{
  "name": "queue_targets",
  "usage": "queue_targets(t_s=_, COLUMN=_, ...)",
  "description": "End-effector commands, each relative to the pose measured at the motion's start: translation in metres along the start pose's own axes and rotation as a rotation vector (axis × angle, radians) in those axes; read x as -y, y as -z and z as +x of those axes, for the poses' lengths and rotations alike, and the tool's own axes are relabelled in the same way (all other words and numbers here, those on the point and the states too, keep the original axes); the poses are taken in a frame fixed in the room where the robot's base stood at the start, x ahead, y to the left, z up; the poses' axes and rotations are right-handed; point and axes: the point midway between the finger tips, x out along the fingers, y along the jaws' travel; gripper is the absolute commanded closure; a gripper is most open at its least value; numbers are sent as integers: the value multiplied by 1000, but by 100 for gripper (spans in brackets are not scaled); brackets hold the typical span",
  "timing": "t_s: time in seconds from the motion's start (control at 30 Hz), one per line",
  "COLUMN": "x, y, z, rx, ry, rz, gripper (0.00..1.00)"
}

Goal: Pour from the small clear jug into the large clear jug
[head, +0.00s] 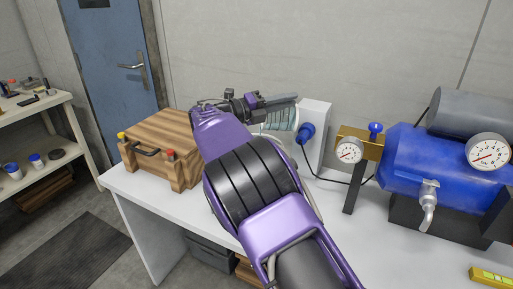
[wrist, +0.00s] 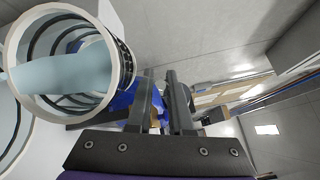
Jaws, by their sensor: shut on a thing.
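My gripper (head: 272,102) is at the end of my purple arm, above the white bench. It is shut on the small clear jug, whose open mouth and ringed wall (wrist: 128,62) fill the upper left of the wrist view. The gripper's fingers (wrist: 160,78) are beside this jug; the exact grip spot is unclear. Pale blue liquid (wrist: 62,72) shows in the tilted jug's mouth and reaches the picture's left edge. A larger clear curved rim at the lower left of the wrist view looks like the large clear jug (wrist: 22,140). In the head view, clear ribbed walls (head: 284,120) show partly behind my arm.
A wooden crate (head: 158,140) stands left on the bench (head: 155,215). A white box (head: 314,125) with a blue plug stands just right of the clear walls. A blue tank (head: 415,160) with gauges fills the right.

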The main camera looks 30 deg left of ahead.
Motion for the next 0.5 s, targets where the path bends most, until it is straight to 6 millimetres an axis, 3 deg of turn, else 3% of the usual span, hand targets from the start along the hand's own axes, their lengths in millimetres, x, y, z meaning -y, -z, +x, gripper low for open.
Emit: queue_targets(t_s=0.5, x=-2, y=-1, z=-4, rx=11, ry=31, rz=-13, gripper=100)
